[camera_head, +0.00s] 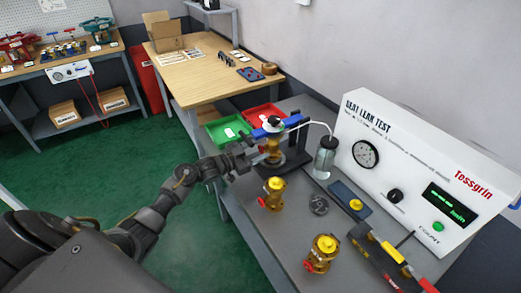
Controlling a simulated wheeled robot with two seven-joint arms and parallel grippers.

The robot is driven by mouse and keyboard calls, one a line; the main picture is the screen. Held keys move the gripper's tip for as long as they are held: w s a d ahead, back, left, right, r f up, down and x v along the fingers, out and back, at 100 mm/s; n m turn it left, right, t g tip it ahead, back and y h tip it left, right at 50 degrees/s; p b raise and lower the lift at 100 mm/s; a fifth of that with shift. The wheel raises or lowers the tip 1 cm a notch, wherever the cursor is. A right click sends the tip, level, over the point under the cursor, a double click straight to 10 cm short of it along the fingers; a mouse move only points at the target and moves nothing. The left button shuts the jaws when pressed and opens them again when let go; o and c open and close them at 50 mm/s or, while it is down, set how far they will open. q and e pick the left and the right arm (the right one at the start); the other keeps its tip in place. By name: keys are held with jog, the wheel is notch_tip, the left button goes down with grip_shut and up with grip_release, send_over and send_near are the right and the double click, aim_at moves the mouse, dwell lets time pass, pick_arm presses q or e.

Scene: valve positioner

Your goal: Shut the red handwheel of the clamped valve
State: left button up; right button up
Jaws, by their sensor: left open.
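The clamped valve (274,148) is a brass body standing upright in a dark fixture with a blue bar (268,130) across its top. My left gripper (253,155) is open and reaches in from the left, with its fingers close beside the valve's left side. The red handwheel of this valve is largely hidden by the gripper, so I cannot tell whether the fingers touch it. Two loose brass valves with red handwheels stand nearer on the bench, one at the middle (272,195) and one in front (321,254). My right gripper is not in view.
The white leak test panel (400,170) stands behind the bench. A clear bottle (325,157) with a tube is right of the fixture. A green tray (225,128) and red tray (264,113) lie behind. A blue plate (348,197) and tools (388,262) occupy the bench's right side.

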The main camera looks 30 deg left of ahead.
pick_arm(q)
jog(key=b+v, duration=0.1)
jog(key=v, duration=0.8)
jog(key=shift+s+a+b, duration=0.15)
jog(key=shift+s+b, duration=0.1)
jog(key=shift+b, duration=0.05)
